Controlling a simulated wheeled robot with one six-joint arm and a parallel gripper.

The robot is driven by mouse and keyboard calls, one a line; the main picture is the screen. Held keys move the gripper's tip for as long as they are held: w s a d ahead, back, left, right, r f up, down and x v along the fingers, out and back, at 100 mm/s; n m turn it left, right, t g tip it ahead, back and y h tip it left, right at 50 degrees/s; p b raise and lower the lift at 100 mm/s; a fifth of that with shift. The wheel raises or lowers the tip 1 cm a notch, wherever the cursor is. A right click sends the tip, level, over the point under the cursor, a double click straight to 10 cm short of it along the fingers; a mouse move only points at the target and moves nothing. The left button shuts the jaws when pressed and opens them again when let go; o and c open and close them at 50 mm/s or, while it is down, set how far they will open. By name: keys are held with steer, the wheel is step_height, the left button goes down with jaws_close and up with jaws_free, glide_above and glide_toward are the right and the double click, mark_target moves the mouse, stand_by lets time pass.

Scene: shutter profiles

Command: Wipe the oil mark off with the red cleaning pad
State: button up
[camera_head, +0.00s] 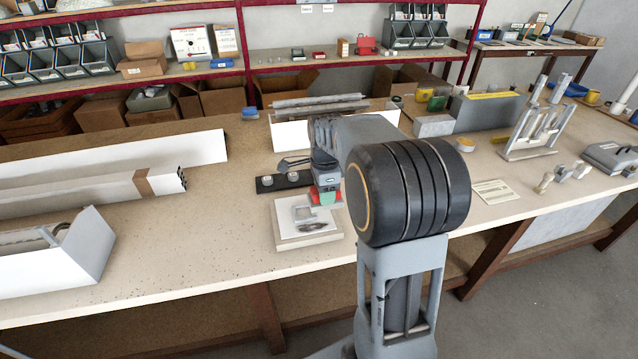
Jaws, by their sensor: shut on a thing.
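My gripper (325,186) hangs over the back right part of a pale board (285,238) on the workbench. It is shut on the red cleaning pad (314,199), whose red edges show low at the fingers, beside a green part. I cannot tell whether the pad touches the board. The dark oil mark (313,227) lies on the front part of the board, in front of the pad. A small grey square piece (303,213) sits between them. My arm hides the area to the right of the gripper.
A black strip with round pieces (270,184) lies behind the board. Long white profiles (120,190) and an open white channel (50,263) lie to the left. A paper sheet (497,192) and a metal stand (530,150) are at the right. The bench front left of the board is clear.

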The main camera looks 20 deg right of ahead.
steer(key=shift+a, duration=0.2)
stand_by(0.3)
steer(key=shift+f+b, duration=3)
steer(key=shift+f, duration=1.6)
steer(key=shift+f+b, duration=0.3)
steer(key=shift+f, duration=0.1)
steer(key=shift+a, duration=0.1)
steer(key=shift+w+a+r+p, duration=0.1)
steer(key=shift+w+a+p, duration=0.05)
steer(key=shift+a, duration=0.5)
steer(key=shift+w+a+r+p, duration=0.1)
steer(key=shift+a+p, duration=0.05)
steer(key=shift+a, duration=0.45)
steer(key=shift+a+f, duration=0.1)
steer(key=shift+a, duration=0.15)
steer(key=shift+w+a+f, duration=0.1)
steer(key=shift+w+a, duration=0.05)
steer(key=shift+a, duration=0.55)
steer(key=shift+w+a+f, duration=0.1)
steer(key=shift+w+a, duration=0.05)
steer(key=shift+a, duration=0.5)
